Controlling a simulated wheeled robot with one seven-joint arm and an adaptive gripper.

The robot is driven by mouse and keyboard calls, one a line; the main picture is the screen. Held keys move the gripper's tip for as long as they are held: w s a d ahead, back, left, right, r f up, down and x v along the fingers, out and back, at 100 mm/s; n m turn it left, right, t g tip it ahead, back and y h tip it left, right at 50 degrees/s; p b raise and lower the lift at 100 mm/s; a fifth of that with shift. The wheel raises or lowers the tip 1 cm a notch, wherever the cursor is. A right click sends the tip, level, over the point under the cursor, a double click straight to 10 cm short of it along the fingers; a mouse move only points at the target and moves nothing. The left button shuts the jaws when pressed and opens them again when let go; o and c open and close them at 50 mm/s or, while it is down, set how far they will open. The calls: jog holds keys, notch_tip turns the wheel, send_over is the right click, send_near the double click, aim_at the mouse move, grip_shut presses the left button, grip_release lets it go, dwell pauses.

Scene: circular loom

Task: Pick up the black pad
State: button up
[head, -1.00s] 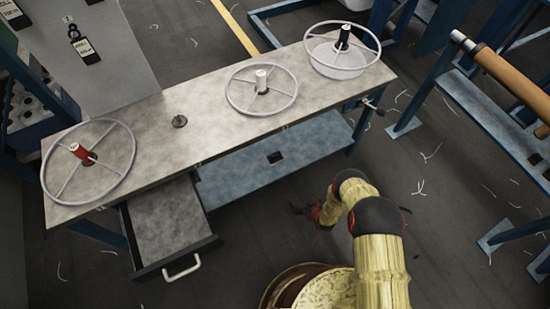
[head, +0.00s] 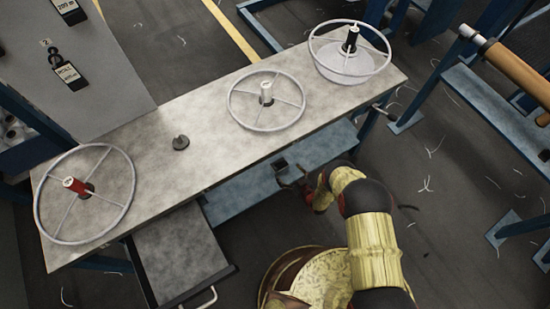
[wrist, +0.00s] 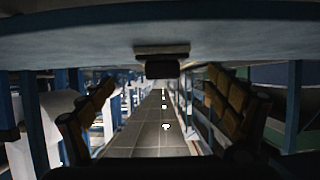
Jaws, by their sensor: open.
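The black pad (head: 281,166) shows in the head view as a small dark block at the blue shelf below the tabletop. In the wrist view the black pad (wrist: 162,69) hangs in the picture from a grey-blue surface along the top, with a lighter strip at its base. My gripper (head: 291,180) is close to it on the near side, partly hidden by my arm. In the wrist view my gripper (wrist: 160,82) is open, one finger on each side of the pad's line, with visible gaps. I see no contact.
The workbench (head: 215,125) carries several spoked rings and a small dark knob (head: 180,142). An open drawer (head: 180,258) juts out at the left. The blue shelf (head: 238,190) lies under the tabletop. A blue rack with a brown roller (head: 515,70) stands at the right.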

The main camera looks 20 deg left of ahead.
aim_at(281, 164)
jog(key=b+x, duration=0.1)
jog(key=x, duration=0.1)
jog(key=b+x, duration=0.1)
jog(key=x, duration=0.2)
jog(key=r+b+x, duration=0.1)
jog(key=x, duration=0.2)
jog(key=shift+a+r+b, duration=0.1)
jog(key=shift+a+b, duration=0.2)
jog(key=shift+a, duration=0.05)
jog(key=shift+r, duration=0.1)
jog(key=shift+c, duration=1.3)
jog(key=c, duration=1.3)
jog(key=shift+r, duration=0.1)
